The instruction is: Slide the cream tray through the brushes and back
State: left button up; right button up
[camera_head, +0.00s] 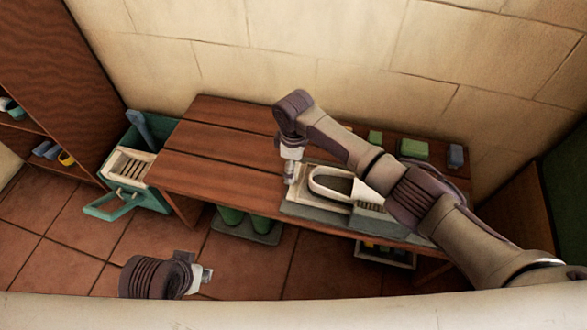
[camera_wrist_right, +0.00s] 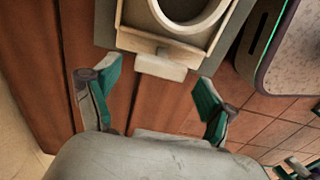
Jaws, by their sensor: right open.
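The cream tray (camera_head: 299,201) lies on the wooden table under my right arm, with a pale oval rim on top. In the right wrist view its near end and a short cream tab (camera_wrist_right: 160,68) point towards my right gripper (camera_wrist_right: 158,80). That gripper is open and empty, one finger on each side of the tab's line and apart from it. In the head view the right gripper (camera_head: 291,173) is at the tray's left end. A light ribbed block (camera_head: 369,208) stands right of the oval; I cannot tell if it is the brushes. My left gripper (camera_head: 201,279) is low, off the table; its jaws are unclear.
The wooden table (camera_head: 215,145) is bare on its left half. Green blocks (camera_head: 413,149) and a blue-grey block (camera_head: 455,156) lie along its back. A teal caddy (camera_head: 150,205) stands left, and green boots (camera_head: 231,216) are under the front edge.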

notch_tip(320, 180, up, 10)
jog(key=shift+f, duration=0.15)
dwell(0.5)
